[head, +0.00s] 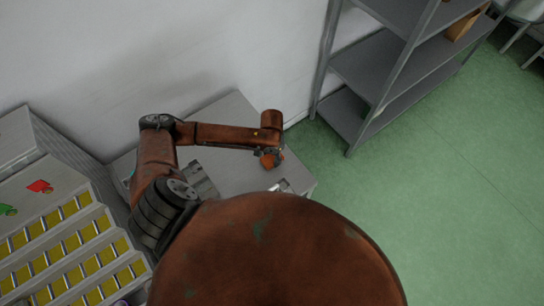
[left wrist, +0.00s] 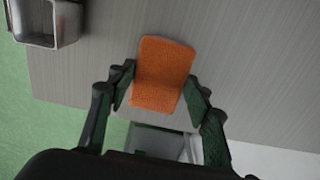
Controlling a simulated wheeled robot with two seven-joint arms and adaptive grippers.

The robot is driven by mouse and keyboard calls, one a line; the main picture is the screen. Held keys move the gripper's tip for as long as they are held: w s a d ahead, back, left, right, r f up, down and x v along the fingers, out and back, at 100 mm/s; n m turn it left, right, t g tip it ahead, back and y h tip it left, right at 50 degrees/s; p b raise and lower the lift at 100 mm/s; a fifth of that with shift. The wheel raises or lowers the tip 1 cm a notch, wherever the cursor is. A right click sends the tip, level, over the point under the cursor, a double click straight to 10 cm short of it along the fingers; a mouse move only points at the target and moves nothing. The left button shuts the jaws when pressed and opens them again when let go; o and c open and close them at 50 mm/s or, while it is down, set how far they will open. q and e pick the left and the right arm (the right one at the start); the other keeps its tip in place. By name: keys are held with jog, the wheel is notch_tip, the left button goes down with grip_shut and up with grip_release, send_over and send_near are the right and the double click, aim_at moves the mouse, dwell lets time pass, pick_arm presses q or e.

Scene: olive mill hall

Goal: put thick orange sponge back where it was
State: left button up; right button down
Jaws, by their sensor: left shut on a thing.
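The thick orange sponge (left wrist: 160,72) is a textured block between the two fingers of my left gripper (left wrist: 162,92) in the left wrist view. The gripper is shut on it, and the sponge sticks out past the fingertips. In the head view, my left gripper (head: 269,159) is over the right part of the grey table (head: 230,165), with a bit of orange showing at it. I cannot tell whether the sponge touches the tabletop. My right gripper is not in view.
A square metal holder (left wrist: 66,22) is at the table's edge in the left wrist view. A grey shelf rack (head: 380,75) stands right of the table, by the wall. A stepped rack with yellow panels (head: 75,240) is at left. Green floor is clear at right.

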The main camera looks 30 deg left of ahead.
aim_at(272, 158)
pick_arm(q)
jog(key=shift+f, duration=0.2)
jog(key=o, duration=1)
notch_tip(272, 158, up, 12)
jog(key=shift+r+p, duration=0.15)
jog(key=shift+p, duration=0.3)
jog(key=shift+d, duration=0.15)
